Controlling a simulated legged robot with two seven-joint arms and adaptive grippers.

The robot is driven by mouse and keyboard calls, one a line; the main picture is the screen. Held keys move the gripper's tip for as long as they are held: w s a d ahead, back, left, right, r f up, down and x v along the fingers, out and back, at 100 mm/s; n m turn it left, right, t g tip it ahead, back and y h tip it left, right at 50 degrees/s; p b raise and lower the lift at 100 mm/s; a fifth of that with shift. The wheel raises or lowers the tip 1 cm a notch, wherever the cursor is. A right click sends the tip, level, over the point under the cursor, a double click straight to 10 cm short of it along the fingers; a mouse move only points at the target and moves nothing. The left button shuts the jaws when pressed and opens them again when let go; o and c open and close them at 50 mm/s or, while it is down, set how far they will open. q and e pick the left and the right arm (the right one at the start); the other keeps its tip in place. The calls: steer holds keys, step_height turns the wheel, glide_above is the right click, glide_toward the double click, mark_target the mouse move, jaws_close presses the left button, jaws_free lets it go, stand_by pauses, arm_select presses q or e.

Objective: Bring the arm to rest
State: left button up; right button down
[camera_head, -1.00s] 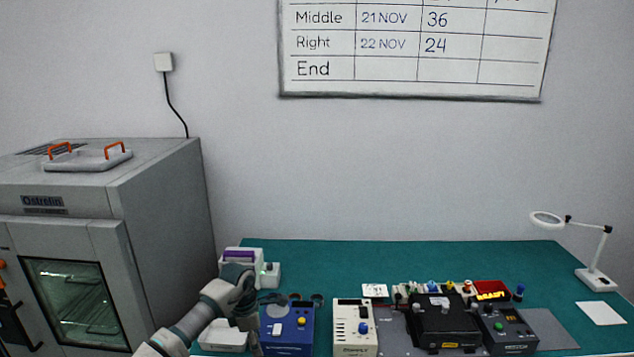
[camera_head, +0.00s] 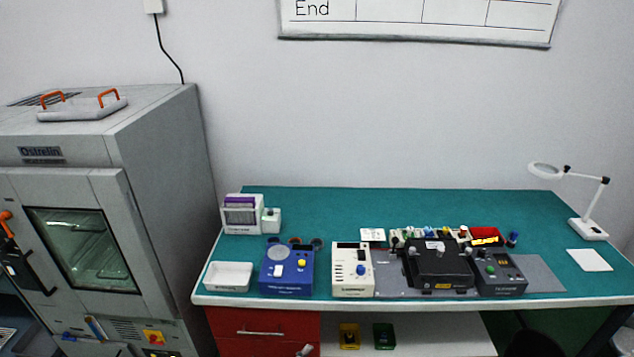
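Neither of my grippers can be made out in the head view. A small pale grey piece (camera_head: 305,350) shows at the bottom edge in front of the red drawers; I cannot tell whether it is part of my arm. The green-topped bench (camera_head: 400,205) is in full view with no arm over it.
A grey oven (camera_head: 150,170) with a closed glass door stands at the left. A magnifier lamp (camera_head: 588,228) is at the bench's right. Red drawers (camera_head: 262,322) and an open shelf (camera_head: 430,340) with two small bins lie below. The bench's back strip is clear.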

arm_select(q)
steer(key=s+a+f+n+g+y, duration=0.2)
steer(key=s+a+f+n+y, duration=0.3)
steer(key=s+f, duration=0.4)
steer(key=s+a+f+n+g+y, duration=0.2)
steer(key=s+a+f+n, duration=0.45)
steer(key=f, duration=0.35)
steer(key=s+a+f+n+g, duration=0.2)
steer(key=s+f, duration=0.1)
steer(key=s, duration=0.6)
steer(key=s+a+f+n+g+y, duration=0.1)
steer(key=s+a+f+n+g, duration=0.1)
steer(key=s, duration=0.7)
steer(key=s+a+f+n+g+y, duration=0.1)
steer(key=s+a+f+n+g, duration=0.2)
steer(key=s+f, duration=0.3)
steer(key=s, duration=0.4)
steer(key=shift+a+f+g, duration=0.15)
steer(key=shift+a+g, duration=0.1)
steer(key=shift+g, duration=0.15)
steer(key=shift+s, duration=0.1)
